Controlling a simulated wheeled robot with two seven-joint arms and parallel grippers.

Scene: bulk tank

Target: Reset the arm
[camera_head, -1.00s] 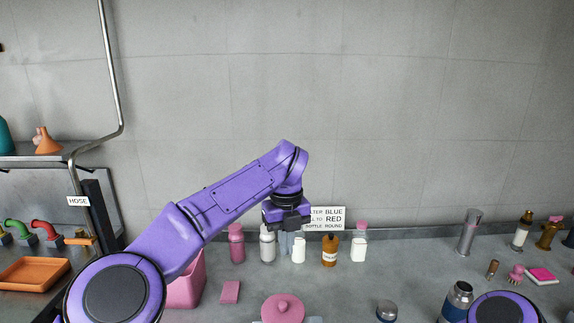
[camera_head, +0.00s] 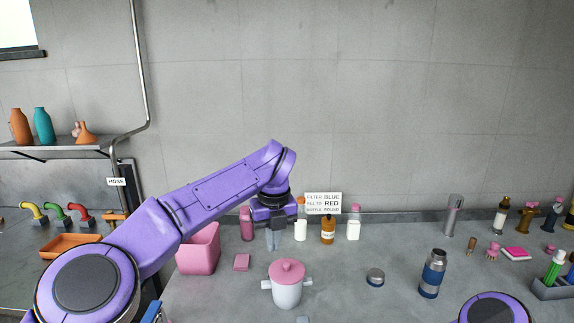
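My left arm is purple and reaches in from the lower left. Its gripper (camera_head: 275,247) points down in front of the row of bottles along the back wall, with pale grey fingers close together. Whether they are parted is too small to tell, and I see no object hanging from them. A bottle behind the gripper is mostly hidden. Of my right arm only a round purple joint shows at the bottom right edge; its gripper is out of view.
A white pot with a pink lid (camera_head: 286,284), a pink bin (camera_head: 198,250) and a pink block (camera_head: 241,262) stand near the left arm. An orange tray (camera_head: 70,246) is at left. Counter between pot and jar is clear.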

